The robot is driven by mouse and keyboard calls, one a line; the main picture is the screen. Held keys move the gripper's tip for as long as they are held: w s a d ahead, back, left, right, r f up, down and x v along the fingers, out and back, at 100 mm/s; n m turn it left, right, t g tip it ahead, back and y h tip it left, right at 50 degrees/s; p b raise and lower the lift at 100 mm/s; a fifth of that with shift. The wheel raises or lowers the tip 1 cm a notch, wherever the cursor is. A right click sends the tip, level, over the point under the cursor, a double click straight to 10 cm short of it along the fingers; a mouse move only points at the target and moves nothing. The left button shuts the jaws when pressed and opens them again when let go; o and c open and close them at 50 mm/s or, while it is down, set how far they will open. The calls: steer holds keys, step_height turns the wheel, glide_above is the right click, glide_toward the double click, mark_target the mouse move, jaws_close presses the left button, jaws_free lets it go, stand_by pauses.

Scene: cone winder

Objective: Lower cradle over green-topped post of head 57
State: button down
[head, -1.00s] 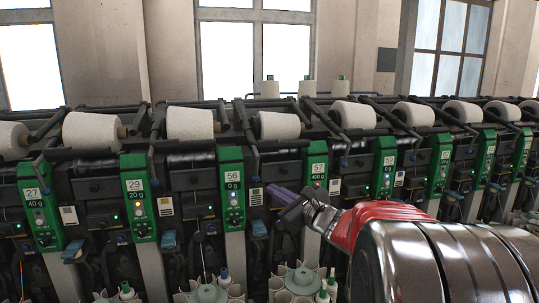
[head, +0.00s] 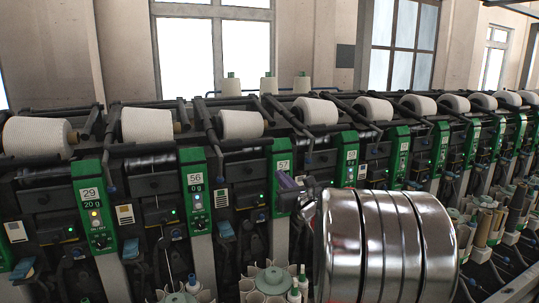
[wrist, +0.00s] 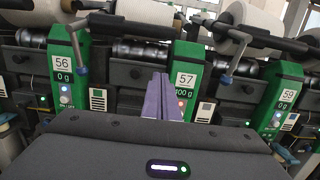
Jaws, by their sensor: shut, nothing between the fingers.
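The green-topped post of head 57 (head: 283,170) carries a 57 label and also shows in the wrist view (wrist: 186,80). A dark cradle arm (head: 297,127) slopes down beside this post. In the wrist view its grey handle (wrist: 226,78) hangs just right of the post, below a white cone (wrist: 254,22). I cannot tell whether the cradle is fully raised. My gripper (head: 287,182) has purple fingers, shut and empty, pointing at the machine in front of post 57. In the wrist view the fingers (wrist: 161,95) cover part of the post's left side and appear apart from the handle.
Green post 56 (head: 195,185) stands to the left and post 59 (wrist: 285,98) to the right, with similar handles nearby. White cones (head: 147,125) line the top. Small bobbins and a round holder (head: 272,279) stand low in front.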

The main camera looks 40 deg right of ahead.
steer(key=w+d+r, duration=0.2)
steer(key=w+r, duration=0.3)
steer(key=w, duration=0.4)
steer(key=shift+d, duration=0.15)
steer(key=shift+r, duration=0.15)
